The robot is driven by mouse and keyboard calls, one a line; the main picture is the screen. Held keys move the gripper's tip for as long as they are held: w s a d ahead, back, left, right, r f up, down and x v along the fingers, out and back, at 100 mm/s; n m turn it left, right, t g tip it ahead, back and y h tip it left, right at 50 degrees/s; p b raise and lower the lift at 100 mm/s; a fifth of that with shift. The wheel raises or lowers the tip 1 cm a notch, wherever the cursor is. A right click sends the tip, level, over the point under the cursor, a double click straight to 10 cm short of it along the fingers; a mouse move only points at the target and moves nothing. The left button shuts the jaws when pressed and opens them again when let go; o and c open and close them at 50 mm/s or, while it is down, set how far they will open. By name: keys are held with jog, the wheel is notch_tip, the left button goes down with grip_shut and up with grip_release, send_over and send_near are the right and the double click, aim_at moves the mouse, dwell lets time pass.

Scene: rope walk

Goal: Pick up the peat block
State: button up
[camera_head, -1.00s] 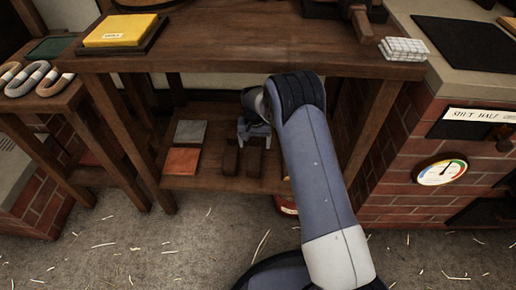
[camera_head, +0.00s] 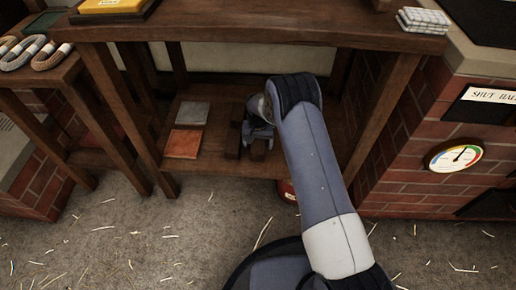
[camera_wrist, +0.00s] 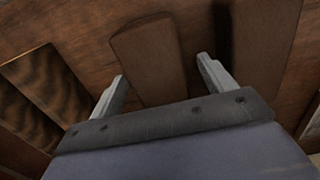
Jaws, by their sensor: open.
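Two similar dark brown blocks lie side by side on the low shelf: a left block (camera_head: 232,147) and a right block (camera_head: 257,152). I cannot tell by look which is the peat block. My gripper (camera_head: 257,137) is open at the right block in the head view, partly covering it. In the wrist view one brown block (camera_wrist: 148,58) lies between the two spread fingers of my gripper (camera_wrist: 162,70), and the other block (camera_wrist: 264,45) lies to the right. The fingers touch neither block visibly; their height above the shelf is unclear.
The low shelf (camera_head: 215,168) also bears a grey slab (camera_head: 193,113) and an orange-red slab (camera_head: 183,144) left of the blocks. The tabletop (camera_head: 260,38) hangs above, with wooden legs (camera_head: 117,130) at the sides. A brick structure (camera_head: 425,190) stands right.

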aim_at(258, 142)
jog(key=shift+c, duration=0.5)
jog(key=c, duration=1)
jog(key=shift+r, duration=0.15)
jog(key=shift+c, duration=0.2)
notch_tip(258, 142, up, 9)
jog(key=p, duration=0.4)
jog(key=shift+r, duration=0.4)
